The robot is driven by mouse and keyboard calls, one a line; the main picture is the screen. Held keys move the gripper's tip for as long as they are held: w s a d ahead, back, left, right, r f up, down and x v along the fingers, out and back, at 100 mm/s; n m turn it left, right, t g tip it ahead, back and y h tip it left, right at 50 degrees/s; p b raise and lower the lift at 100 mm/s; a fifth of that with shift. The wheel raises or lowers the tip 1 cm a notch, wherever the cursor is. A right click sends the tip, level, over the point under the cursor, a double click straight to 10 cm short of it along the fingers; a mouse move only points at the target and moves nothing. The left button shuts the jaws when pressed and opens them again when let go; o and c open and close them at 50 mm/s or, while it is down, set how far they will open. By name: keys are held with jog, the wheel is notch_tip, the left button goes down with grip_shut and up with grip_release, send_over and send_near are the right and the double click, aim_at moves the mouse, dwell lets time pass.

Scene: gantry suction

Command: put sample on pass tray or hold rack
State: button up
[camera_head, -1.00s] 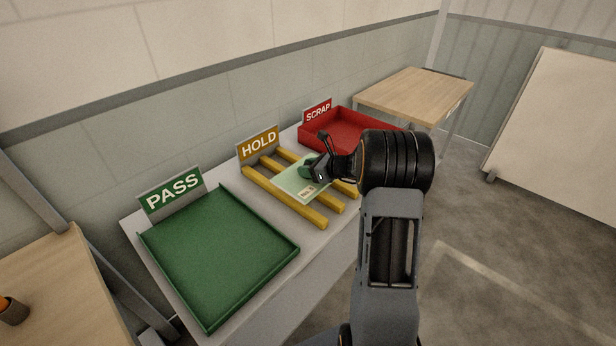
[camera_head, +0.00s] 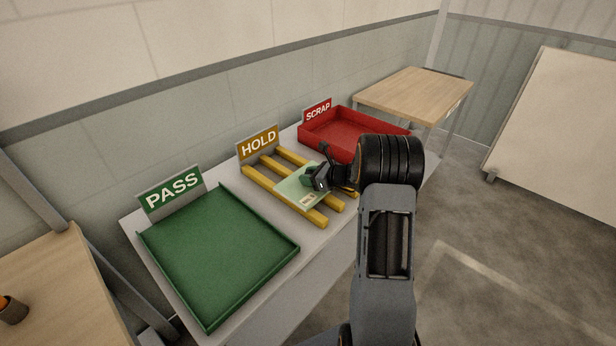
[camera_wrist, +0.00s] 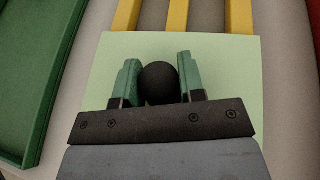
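The sample is a pale green flat plate (camera_head: 292,189) with a small printed label at its near corner. It lies over the yellow bars of the hold rack (camera_head: 312,216), and I cannot tell whether it touches them. My gripper (camera_head: 312,181) is above the plate. In the wrist view, the green fingers of my gripper (camera_wrist: 160,85) close on both sides of a black round knob (camera_wrist: 160,80) in front of the plate (camera_wrist: 232,75). The green pass tray (camera_head: 215,250) is empty, left of the rack.
A red scrap tray (camera_head: 350,122) stands right of the rack, empty where visible. All three stand on a grey table (camera_head: 255,300) along the wall. A wooden table (camera_head: 415,93) is at the back right, and another (camera_head: 60,270) at the left with a cup (camera_head: 13,312).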

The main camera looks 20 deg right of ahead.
jog(key=o, duration=0.4)
jog(key=shift+r, duration=0.15)
jog(key=shift+s+d+r, duration=0.1)
jog(key=shift+s+r, duration=0.05)
jog(key=v, duration=1.1)
jog(key=s+a+r+n+g, duration=0.2)
jog(key=s+a+n+g, duration=0.15)
jog(key=a+n, duration=0.3)
jog(key=s+a+r+n+g, duration=0.2)
jog(key=s+a+n+g, duration=0.15)
jog(key=a+n, duration=0.35)
jog(key=s+a+n+h, duration=0.2)
jog(key=s+n+h, duration=0.2)
jog(key=s+n, duration=0.3)
jog(key=s+a+r+n+h, duration=0.1)
jog(key=s+a+n+h, duration=0.2)
jog(key=s+n, duration=0.4)
jog(key=shift+r+n+g+h, duration=0.2)
jog(key=shift+n+g+h, duration=0.1)
jog(key=shift+n+h, duration=0.25)
